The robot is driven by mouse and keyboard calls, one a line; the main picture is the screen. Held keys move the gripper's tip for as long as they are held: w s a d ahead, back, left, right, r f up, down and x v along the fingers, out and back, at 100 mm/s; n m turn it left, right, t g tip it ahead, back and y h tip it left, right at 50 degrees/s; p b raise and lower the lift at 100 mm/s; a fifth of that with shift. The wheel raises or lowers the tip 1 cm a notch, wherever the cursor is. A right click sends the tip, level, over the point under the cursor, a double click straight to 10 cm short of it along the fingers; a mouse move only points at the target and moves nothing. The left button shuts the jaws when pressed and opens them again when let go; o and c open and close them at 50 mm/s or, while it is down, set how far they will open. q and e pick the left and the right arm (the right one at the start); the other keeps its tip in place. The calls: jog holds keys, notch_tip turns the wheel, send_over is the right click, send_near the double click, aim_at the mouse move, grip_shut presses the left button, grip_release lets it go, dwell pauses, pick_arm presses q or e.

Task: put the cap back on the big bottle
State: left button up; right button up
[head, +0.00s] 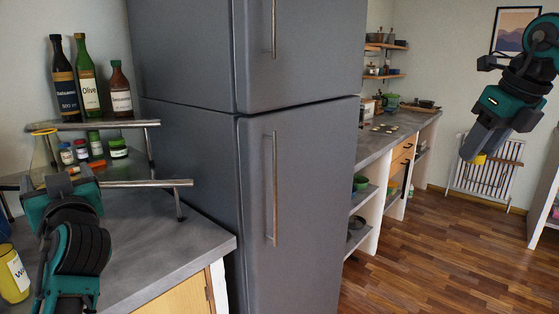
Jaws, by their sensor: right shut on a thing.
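My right gripper (476,157) is raised at the right, over the floor, and is shut on a small yellow thing (480,159), which looks like a cap. The jaws hide most of it. My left gripper (70,172) is over the counter at the left, in front of the small jars. Its fingertips are hardly visible, so I cannot tell whether it is open. A yellow bottle (12,275) with a white label stands at the lower left, cut by the picture edge. A clear vessel with a yellow rim (44,132) stands behind my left gripper. I cannot tell which is the big bottle.
A raised metal shelf (150,184) on the grey counter (180,235) holds several small jars. Dark bottles, including an olive bottle (88,85), stand higher up. A tall grey fridge (185,150) blocks the middle. The wooden floor (430,260) at the right is clear.

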pick_arm(q)
jog(key=s+a+r+n+g+y, duration=0.1)
jog(key=s+a+r, duration=0.1)
jog(key=a+r, duration=0.3)
jog(key=d+f+m+t+h, duration=0.55)
jog(key=d+f+h, duration=0.35)
jog(key=d+f, duration=0.25)
jog(key=s+d+f+m+h, duration=0.4)
jog(key=s+d+f, duration=0.4)
jog(key=d, duration=0.4)
jog(key=shift+t+h, duration=0.45)
jog(key=shift+h, duration=0.35)
pick_arm(e)
jog(key=s+a+f+n+g, duration=0.3)
jog(key=f+n, duration=0.5)
jog(key=n, duration=0.3)
jog(key=s+a+f+n+g, duration=0.2)
jog(key=s+a+f+n, duration=0.4)
jog(key=n, duration=0.5)
jog(key=s+a+f+n+g+h, duration=0.1)
jog(key=s+a+f+n+g, duration=0.2)
jog(key=f+n, duration=0.7)
jog(key=s+a, duration=0.2)
jog(key=a, duration=0.2)
jog(key=shift+s+f+n+g, duration=0.2)
jog(key=shift+f+n+g, duration=0.1)
jog(key=shift+f+n, duration=0.1)
